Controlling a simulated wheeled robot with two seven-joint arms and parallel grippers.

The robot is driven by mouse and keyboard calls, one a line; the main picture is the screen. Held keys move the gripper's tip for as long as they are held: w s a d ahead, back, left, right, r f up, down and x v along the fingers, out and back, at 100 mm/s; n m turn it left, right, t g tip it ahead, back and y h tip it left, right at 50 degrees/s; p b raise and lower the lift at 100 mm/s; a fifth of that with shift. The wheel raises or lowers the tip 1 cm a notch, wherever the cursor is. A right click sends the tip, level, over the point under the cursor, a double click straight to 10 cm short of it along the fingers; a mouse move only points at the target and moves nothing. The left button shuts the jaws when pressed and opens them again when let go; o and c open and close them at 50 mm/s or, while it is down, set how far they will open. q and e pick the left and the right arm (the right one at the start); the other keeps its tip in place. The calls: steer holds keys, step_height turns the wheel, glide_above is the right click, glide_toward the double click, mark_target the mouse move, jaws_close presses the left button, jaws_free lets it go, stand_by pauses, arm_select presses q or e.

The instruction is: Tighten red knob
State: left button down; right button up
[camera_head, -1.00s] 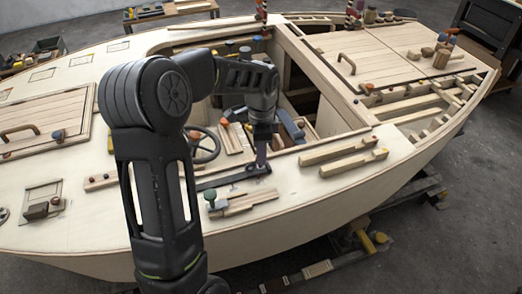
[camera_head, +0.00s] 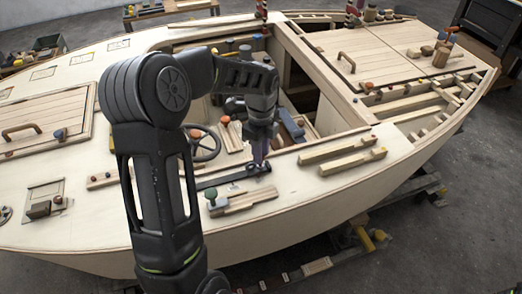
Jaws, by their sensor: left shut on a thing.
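My left gripper (camera_head: 257,164) points down at a dark flat bar (camera_head: 222,180) on the near side deck. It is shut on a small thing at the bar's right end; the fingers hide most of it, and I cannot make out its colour. No red knob can be clearly told between the fingers. An orange-red knob (camera_head: 225,119) stands beyond, left of my wrist, apart from the gripper. My right gripper is not in view.
A green knob (camera_head: 210,192) and wooden strips (camera_head: 246,200) lie just in front of the gripper. A steering wheel (camera_head: 206,144) is to its left. Two wooden bars (camera_head: 345,160) lie to the right. The open cockpit (camera_head: 305,100) is behind.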

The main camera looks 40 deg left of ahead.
arm_select(q)
steer(key=shift+w+a+r, duration=0.1)
steer(key=shift+w+r, duration=0.1)
steer(key=shift+r, duration=0.05)
steer(key=c, duration=1.6)
jaws_free()
steer(key=o, duration=0.4)
steer(key=shift+s+f, duration=0.15)
step_height(320, 180, up, 8)
steer(key=shift+f+b, duration=0.1)
steer(key=shift+b, duration=0.25)
